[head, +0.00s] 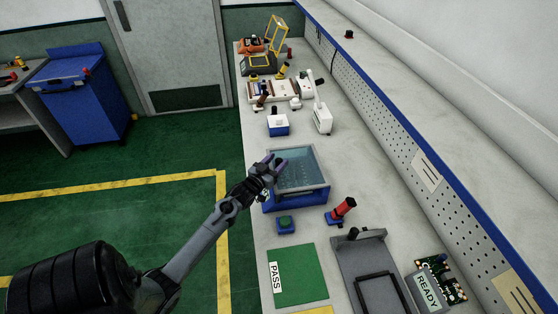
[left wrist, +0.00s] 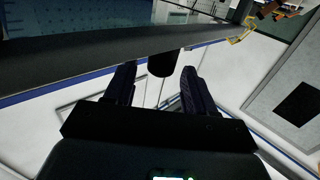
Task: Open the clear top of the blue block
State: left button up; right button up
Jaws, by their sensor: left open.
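The blue block (head: 300,200) stands on the bench, with its clear top (head: 298,172) lying over it in a grey frame. The top looks closed. My left gripper (head: 271,161) is at the top's left edge, with its dark fingers apart. In the left wrist view a wide dark bar (left wrist: 60,62) crosses the picture, with bluish clear material (left wrist: 80,20) beyond it. A short dark knob (left wrist: 163,63) sticks out from the bar between the tips of my left gripper (left wrist: 158,82). I cannot tell whether the fingers touch it. My right gripper is not in view.
A small blue box with a green top (head: 286,224) and a red cylinder on a blue base (head: 342,210) stand in front of the block. A green PASS mat (head: 298,275) and grey fixture (head: 365,262) lie nearer. A small white-and-blue box (head: 278,125) stands behind.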

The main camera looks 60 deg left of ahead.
pick_arm(q)
jog(key=shift+x, duration=1)
jog(key=shift+c, duration=0.3)
grip_shut()
